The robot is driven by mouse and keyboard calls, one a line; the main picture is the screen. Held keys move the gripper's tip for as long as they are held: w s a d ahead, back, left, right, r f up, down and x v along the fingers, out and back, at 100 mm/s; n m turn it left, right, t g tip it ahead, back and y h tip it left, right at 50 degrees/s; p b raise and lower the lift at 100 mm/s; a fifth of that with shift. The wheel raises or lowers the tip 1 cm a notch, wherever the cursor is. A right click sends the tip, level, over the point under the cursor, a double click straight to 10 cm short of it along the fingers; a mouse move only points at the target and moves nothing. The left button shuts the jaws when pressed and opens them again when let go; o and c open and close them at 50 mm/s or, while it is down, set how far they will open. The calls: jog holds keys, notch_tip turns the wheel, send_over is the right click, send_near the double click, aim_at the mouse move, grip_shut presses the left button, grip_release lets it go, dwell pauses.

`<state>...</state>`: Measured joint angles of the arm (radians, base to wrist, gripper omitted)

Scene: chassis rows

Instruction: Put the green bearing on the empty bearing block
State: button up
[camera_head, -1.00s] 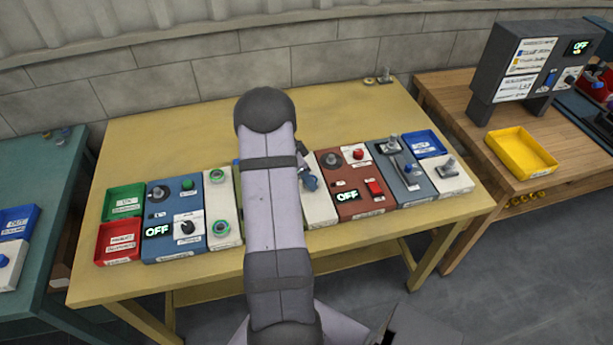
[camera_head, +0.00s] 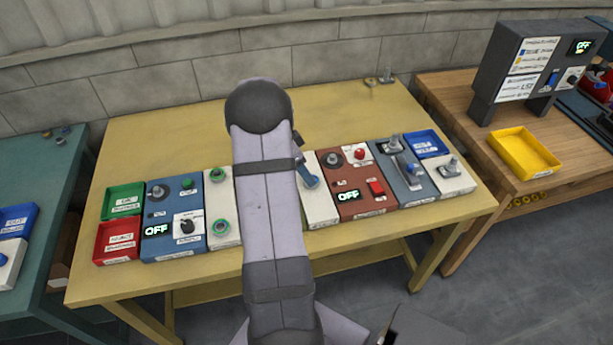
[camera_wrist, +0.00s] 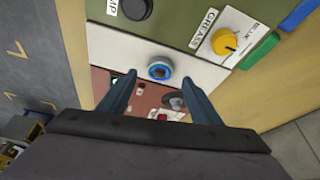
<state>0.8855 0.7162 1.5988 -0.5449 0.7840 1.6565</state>
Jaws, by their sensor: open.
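The picture is too small to tell which is a loose bearing. My gripper (camera_wrist: 160,77) is open above another white panel (camera_wrist: 205,73) in the wrist view. A blue ring with a grey centre (camera_wrist: 160,70) sits on that panel, between the fingertips in the picture. The fingers do not visibly touch it. In the head view my arm hides much of the middle panels. I cannot make out an empty bearing block.
In the wrist view an olive panel (camera_wrist: 180,30) has a black knob (camera_wrist: 135,8) and a yellow knob (camera_wrist: 224,41). In the head view, red (camera_head: 118,258) and green (camera_head: 125,188) trays stand left and a blue tray (camera_head: 428,143) right. The yellow table's back is mostly clear.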

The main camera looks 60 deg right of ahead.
jog(key=b+v, duration=0.1)
jog(key=v, duration=0.7)
jog(key=w+a+n+t+y, duration=0.1)
jog(key=w+a+n, duration=0.2)
jog(key=a+n, duration=0.55)
jog(key=w+a+n+t, duration=0.1)
jog(key=w+a+n, duration=0.15)
jog(key=a, duration=1.05)
jog(key=s+a+f+n+y, duration=0.1)
jog(key=s+a+f+n, duration=0.1)
jog(key=s+a+n, duration=0.2)
jog(key=s+a+f+n+y, duration=0.1)
jog(key=s+a+f+n, duration=0.1)
jog(key=s+a+n, duration=0.3)
jog(key=shift+s+a+n+y, duration=0.25)
jog(key=shift+a+n, duration=2.15)
jog(key=shift+a, duration=3.2)
